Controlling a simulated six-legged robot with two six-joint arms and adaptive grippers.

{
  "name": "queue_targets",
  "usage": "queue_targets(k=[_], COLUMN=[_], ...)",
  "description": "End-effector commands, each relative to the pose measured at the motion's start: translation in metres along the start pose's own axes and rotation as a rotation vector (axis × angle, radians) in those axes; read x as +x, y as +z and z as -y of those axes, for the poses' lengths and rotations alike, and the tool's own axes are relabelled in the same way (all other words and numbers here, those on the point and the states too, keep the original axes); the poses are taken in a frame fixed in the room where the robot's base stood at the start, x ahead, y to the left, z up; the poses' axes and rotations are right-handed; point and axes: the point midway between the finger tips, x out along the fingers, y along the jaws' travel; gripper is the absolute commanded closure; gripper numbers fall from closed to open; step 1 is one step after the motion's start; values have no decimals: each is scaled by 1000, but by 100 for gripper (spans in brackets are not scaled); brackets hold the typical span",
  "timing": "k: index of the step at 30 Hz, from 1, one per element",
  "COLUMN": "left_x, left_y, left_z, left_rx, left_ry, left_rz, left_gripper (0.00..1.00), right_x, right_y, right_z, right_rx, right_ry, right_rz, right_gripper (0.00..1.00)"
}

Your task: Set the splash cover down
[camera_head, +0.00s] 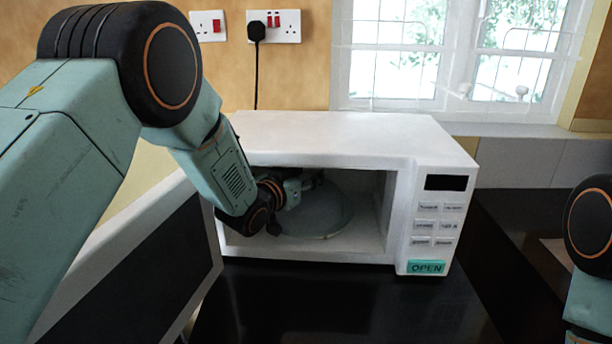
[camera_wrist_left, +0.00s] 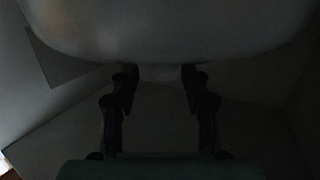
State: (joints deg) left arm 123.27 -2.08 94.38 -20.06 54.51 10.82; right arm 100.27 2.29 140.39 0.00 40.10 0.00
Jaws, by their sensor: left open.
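The splash cover (camera_head: 325,212), a round greyish translucent dome, sits inside the open microwave (camera_head: 310,135). My left arm reaches in through the front opening, and my left gripper (camera_head: 308,184) is at the cover's upper left side. In the left wrist view the cover (camera_wrist_left: 170,30) fills the top of the dark picture. The two fingers of my left gripper (camera_wrist_left: 160,80) are spread apart, with a small pale part at the cover's edge between their tips. Whether they touch it is too dark to tell. My right gripper is outside the view.
The microwave door (camera_head: 150,265) stands swung open at the left, close under my left arm. The cavity walls surround the gripper closely. The black counter (camera_head: 350,305) in front is clear. Sockets (camera_head: 274,26) with a plugged-in cable are on the back wall.

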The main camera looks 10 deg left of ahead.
Motion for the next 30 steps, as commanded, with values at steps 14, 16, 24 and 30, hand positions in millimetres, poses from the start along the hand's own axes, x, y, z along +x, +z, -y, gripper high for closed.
queue_targets(k=[14,16,24,30], left_x=[-47,-56,-74,-75], left_y=[-2,-2,-2,-2], left_z=[1,1,1,0], left_rx=[-2,-2,-1,0], left_ry=[-2,-1,-1,0], left_rz=[1,2,1,0], left_gripper=[53,53,53,53], right_x=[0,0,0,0], right_y=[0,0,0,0], right_z=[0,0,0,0], right_rx=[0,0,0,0], right_ry=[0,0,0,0], right_rz=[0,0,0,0], right_gripper=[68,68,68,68])
